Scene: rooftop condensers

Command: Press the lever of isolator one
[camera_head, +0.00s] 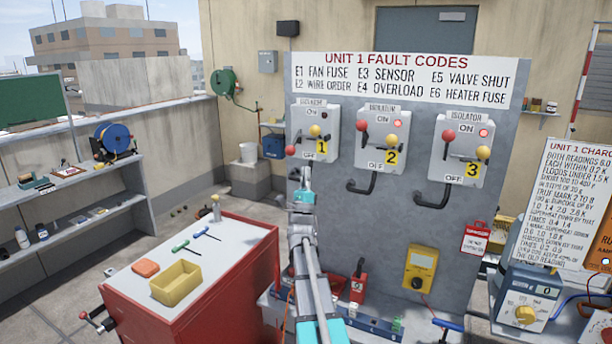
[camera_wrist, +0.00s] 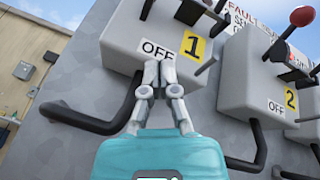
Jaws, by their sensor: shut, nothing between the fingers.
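Isolator one is the grey box (camera_head: 306,125) with the yellow "1" label, at the left of the grey panel; in the wrist view its box (camera_wrist: 125,48) fills the upper middle. It has a red-knobbed lever (camera_head: 291,150) low on its left side and a yellow-knobbed part (camera_head: 314,130) near its middle. In the wrist view both knobs are out of frame; only dark stems show at the top. My gripper (camera_head: 307,170) is shut and empty, with its fingertips just below the box by the OFF label (camera_wrist: 160,50). Whether they touch the box is unclear.
Isolator two (camera_head: 376,163) and isolator three (camera_head: 446,170) are to the right, with red lamps lit. Black conduits (camera_head: 362,187) curve below the boxes. A red workbench (camera_head: 230,275) stands left of my arm; a yellow meter (camera_head: 421,262) is low on the panel.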

